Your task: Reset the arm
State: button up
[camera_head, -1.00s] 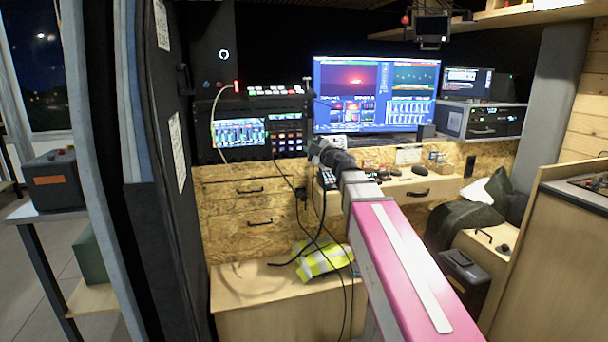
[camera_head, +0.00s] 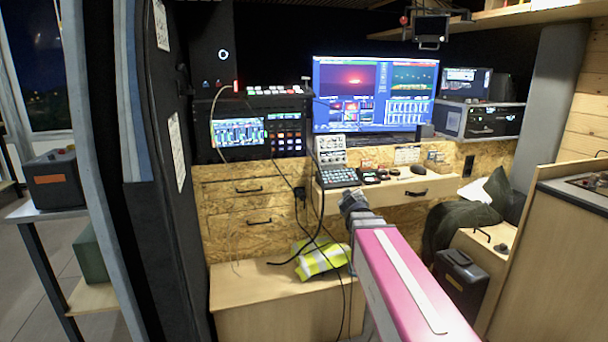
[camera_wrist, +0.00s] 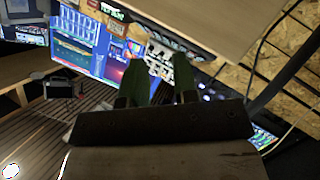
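My arm (camera_head: 405,275) is a pink link with a white strip, reaching in from the lower right of the head view. Its dark far end (camera_head: 354,204) stands in front of the desk drawer, below the keypad (camera_head: 338,177). I cannot make out the fingers in the head view. In the wrist view my gripper (camera_wrist: 159,72) shows two greenish fingers standing apart with nothing between them. The monitor and control panels show tilted beyond them.
The monitor (camera_head: 374,95) and rack unit (camera_head: 482,120) stand at the back. A high-visibility vest (camera_head: 322,258) lies on the low wooden box (camera_head: 265,285), with dark cables hanging nearby. A dark curtain-like partition (camera_head: 165,200) closes the left, and a wooden counter (camera_head: 550,245) stands at the right.

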jog(key=s+d+f+m+g+h, duration=0.1)
jog(key=s+d+f+m+g, duration=0.15)
jog(key=s+f, duration=0.35)
jog(key=s+d+f+m+g, duration=0.1)
jog(key=s+f+g, duration=0.25)
jog(key=f, duration=0.55)
jog(key=s+a+f+m+g+y, duration=0.2)
jog(key=s+f+g+y, duration=0.1)
jog(key=s+f+g, duration=0.5)
jog(key=s+f, duration=0.3)
jog(key=s, duration=0.4)
jog(key=shift+a+g, duration=0.3)
jog(key=shift+g, duration=0.1)
jog(key=shift+w, duration=0.1)
